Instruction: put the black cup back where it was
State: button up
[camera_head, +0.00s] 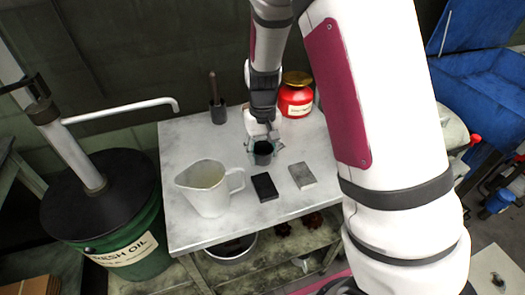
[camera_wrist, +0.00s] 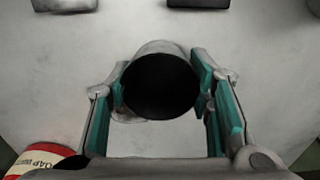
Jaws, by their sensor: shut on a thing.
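In the wrist view the cup (camera_wrist: 160,86) sits between the teal finger pads of my gripper (camera_wrist: 161,84), one on each side. I cannot tell whether its base touches the table.
On the table (camera_head: 185,150), a white pitcher (camera_head: 207,190) stands front left of the cup. A black block (camera_head: 264,187) and a grey block (camera_head: 302,176) lie in front. A dark holder with a handle (camera_head: 217,110) and a red jar (camera_head: 295,97) stand behind.

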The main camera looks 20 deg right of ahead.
jog(key=shift+f, duration=0.1)
jog(key=o, duration=0.8)
jog(key=shift+f, duration=0.1)
jog(key=shift+c, duration=0.2)
jog(key=o, duration=0.4)
